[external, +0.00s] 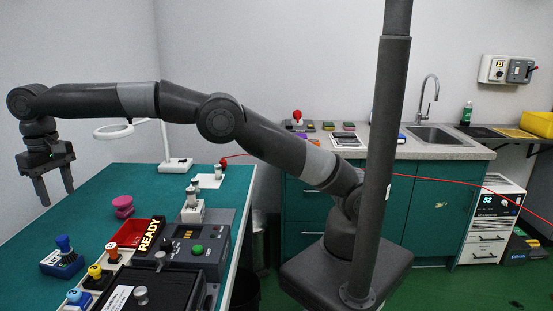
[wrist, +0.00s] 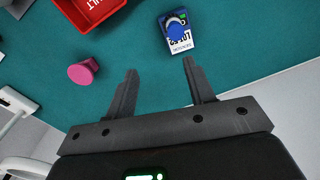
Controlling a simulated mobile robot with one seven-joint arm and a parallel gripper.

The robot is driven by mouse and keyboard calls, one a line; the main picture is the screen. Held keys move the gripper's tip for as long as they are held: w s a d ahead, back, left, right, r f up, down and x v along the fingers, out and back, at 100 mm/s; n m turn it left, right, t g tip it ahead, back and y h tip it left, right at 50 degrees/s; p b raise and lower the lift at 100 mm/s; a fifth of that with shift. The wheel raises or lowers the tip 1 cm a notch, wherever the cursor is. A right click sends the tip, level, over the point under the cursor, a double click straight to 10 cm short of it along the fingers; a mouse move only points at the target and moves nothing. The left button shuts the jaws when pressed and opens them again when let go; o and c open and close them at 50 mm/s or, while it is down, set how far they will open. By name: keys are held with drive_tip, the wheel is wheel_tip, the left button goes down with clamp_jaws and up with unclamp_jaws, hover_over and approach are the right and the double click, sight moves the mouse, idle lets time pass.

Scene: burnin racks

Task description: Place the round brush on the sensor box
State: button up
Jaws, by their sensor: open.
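My gripper (external: 54,188) is open and empty, above the teal table's left side. In the wrist view its two fingers (wrist: 160,68) are spread apart with only teal tabletop between them. A pink, round, waisted object (external: 123,206), possibly the round brush, stands on the table; it also shows left of the fingers in the wrist view (wrist: 83,71). A small blue box with a rounded blue top and a white label (external: 62,262) sits near the front left; it also shows beyond the fingers (wrist: 178,33). I cannot tell which thing is the sensor box.
A red tray (external: 128,234) lies beside the pink object, near a READY sign (external: 149,235). A grey control box with a green button (external: 208,243), a black box (external: 165,285) and several small knobbed boxes crowd the front. A white ring lamp (external: 114,131) stands behind.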

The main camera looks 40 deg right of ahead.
drive_tip(key=w+d+r+m, duration=0.1)
drive_tip(key=w+d+r, duration=0.25)
drive_tip(key=d, duration=0.25)
drive_tip(key=w+d+r+t, duration=0.1)
drive_tip(key=w+d+r, duration=0.1)
drive_tip(key=d+r, duration=0.35)
drive_tip(key=w+d+r+m, duration=0.1)
drive_tip(key=w+d+r, duration=0.1)
drive_tip(key=d, duration=0.6)
drive_tip(key=s+d+r+t+y, duration=0.1)
drive_tip(key=d+r, duration=0.1)
drive_tip(key=d, duration=0.6)
drive_tip(key=d+r, duration=0.2)
drive_tip(key=d, duration=0.7)
drive_tip(key=s+d+f+m+t, duration=0.1)
drive_tip(key=s+d, duration=0.4)
drive_tip(key=d, duration=0.3)
drive_tip(key=s+d+f+m+t, duration=0.1)
drive_tip(key=s+d, duration=0.3)
drive_tip(key=d, duration=0.4)
drive_tip(key=s+d+f+m, duration=0.1)
drive_tip(key=s+d+f, duration=0.4)
drive_tip(key=s, duration=0.2)
drive_tip(key=s+d+f+m+t+h, duration=0.1)
drive_tip(key=s+d+f, duration=0.3)
drive_tip(key=s+d, duration=0.2)
drive_tip(key=shift+s+f, duration=0.35)
drive_tip(key=shift+s, duration=0.05)
